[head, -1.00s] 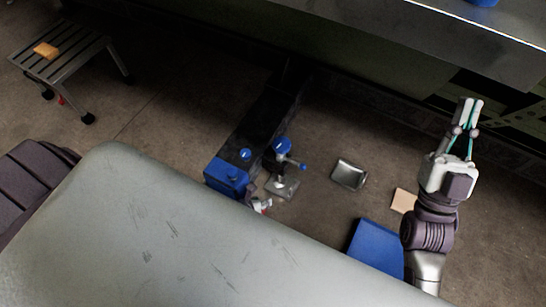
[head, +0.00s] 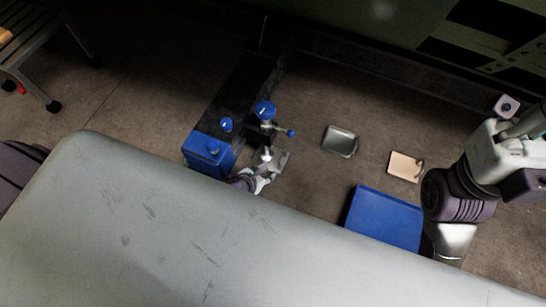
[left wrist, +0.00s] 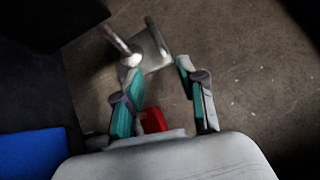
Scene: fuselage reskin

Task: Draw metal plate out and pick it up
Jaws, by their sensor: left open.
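A small grey metal plate (head: 281,160) lies low by the blue-and-black machine (head: 226,126), beside its blue-handled clamp. It also shows in the left wrist view as a grey plate (left wrist: 153,54), with two metal posts over it. My left gripper (head: 264,172) is at the near side of the plate, its arm largely hidden. In the left wrist view its teal fingers (left wrist: 157,67) are apart, with nothing between the tips that I can tell as held; contact with the plate is unclear. My right gripper (head: 520,128) is at the right edge, its fingertips cut off.
A grey metal tray (head: 341,141), a tan piece (head: 405,166) and a blue panel (head: 384,217) lie on the floor to the right. A step stool (head: 35,55) is top left. A red object (left wrist: 153,121) shows between my left fingers. A pale scratched surface fills the foreground.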

